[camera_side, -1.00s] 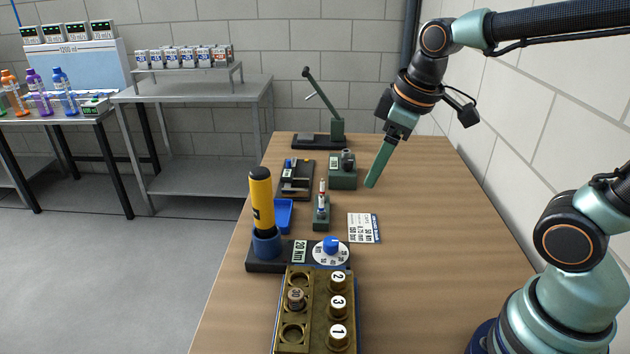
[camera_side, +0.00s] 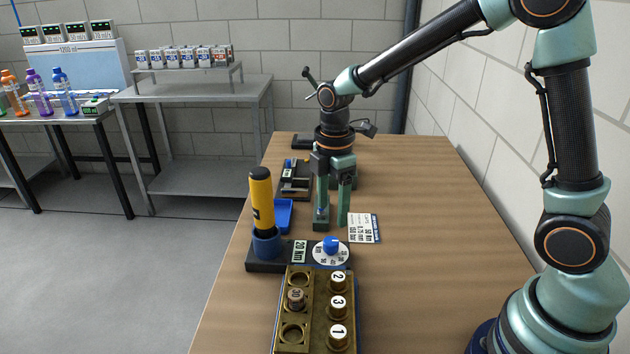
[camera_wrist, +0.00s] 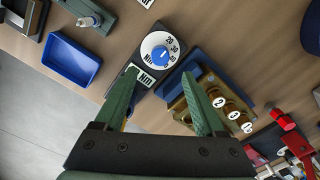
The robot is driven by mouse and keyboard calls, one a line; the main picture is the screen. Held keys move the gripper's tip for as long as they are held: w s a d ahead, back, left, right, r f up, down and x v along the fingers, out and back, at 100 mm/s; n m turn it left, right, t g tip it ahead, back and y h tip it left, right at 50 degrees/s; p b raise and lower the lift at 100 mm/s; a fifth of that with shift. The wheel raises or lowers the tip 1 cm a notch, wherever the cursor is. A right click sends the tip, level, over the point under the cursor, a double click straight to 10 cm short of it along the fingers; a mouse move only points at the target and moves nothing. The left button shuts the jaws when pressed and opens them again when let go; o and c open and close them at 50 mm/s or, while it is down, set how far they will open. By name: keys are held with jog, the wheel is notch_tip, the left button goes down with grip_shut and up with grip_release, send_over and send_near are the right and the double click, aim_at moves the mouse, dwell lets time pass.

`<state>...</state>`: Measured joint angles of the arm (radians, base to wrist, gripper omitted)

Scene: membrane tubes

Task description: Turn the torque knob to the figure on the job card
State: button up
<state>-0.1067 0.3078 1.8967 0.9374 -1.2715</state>
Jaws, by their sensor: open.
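The torque knob (camera_side: 331,243) is blue and sits on a white numbered dial (camera_side: 331,258) at the right end of a black base (camera_side: 262,267). A label on the base reads 20 Nm. The knob (camera_wrist: 159,57) shows beyond my fingertips in the wrist view. The job card (camera_side: 364,230) lies flat on the table, behind and right of the dial; its print is too small to read surely. My gripper (camera_side: 332,223) points down, open and empty, behind and above the knob, apart from it. It also shows in the wrist view (camera_wrist: 159,76).
A yellow-and-black tool (camera_side: 261,201) stands in a blue holder on the same base. A brass block (camera_side: 309,310) with numbered pegs is in front. A blue tray (camera_side: 283,217) lies behind the tool. The table's right side is clear.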

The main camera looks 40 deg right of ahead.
aim_at(331, 241)
notch_tip(331, 241, down, 9)
jog(key=shift+r, duration=0.15)
grip_shut()
